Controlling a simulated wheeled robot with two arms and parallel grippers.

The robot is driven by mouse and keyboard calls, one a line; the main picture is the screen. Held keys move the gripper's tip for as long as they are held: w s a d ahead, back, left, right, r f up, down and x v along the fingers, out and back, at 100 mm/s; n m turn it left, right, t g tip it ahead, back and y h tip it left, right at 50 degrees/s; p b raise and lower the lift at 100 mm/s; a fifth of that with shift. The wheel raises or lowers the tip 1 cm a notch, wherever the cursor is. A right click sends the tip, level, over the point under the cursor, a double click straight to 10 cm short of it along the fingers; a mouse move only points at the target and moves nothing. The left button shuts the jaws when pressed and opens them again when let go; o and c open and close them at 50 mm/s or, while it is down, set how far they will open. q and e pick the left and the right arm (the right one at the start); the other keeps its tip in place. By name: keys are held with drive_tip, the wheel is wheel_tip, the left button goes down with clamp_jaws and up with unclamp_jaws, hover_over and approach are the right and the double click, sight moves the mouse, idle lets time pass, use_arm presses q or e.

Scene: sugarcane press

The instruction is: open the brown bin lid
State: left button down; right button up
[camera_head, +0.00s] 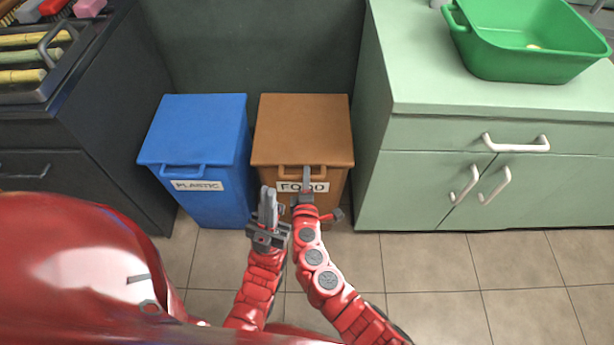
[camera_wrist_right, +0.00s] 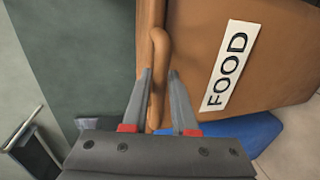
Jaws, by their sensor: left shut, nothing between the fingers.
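The brown bin (camera_head: 300,185) stands on the floor with its lid (camera_head: 303,125) down flat. A bar handle (camera_head: 290,172) sticks out from the lid's front edge above a white FOOD label. My right gripper (camera_head: 306,175) is at this handle. In the right wrist view, the right gripper's fingers (camera_wrist_right: 160,78) are apart, with the brown handle (camera_wrist_right: 158,50) between them and a gap beside it. The FOOD label (camera_wrist_right: 231,67) is to the right there. My left gripper (camera_head: 268,200) is shut and empty, left of the right one, in front of the bins.
A blue PLASTIC bin (camera_head: 195,130) with its lid down stands close on the left. A green cabinet (camera_head: 440,185) with a green basin (camera_head: 530,45) on top is at the right. A dark cabinet (camera_head: 70,160) with a tray of canes is at the left. Tiled floor is clear at front right.

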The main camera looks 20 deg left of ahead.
clamp_jaws()
idle(1.1)
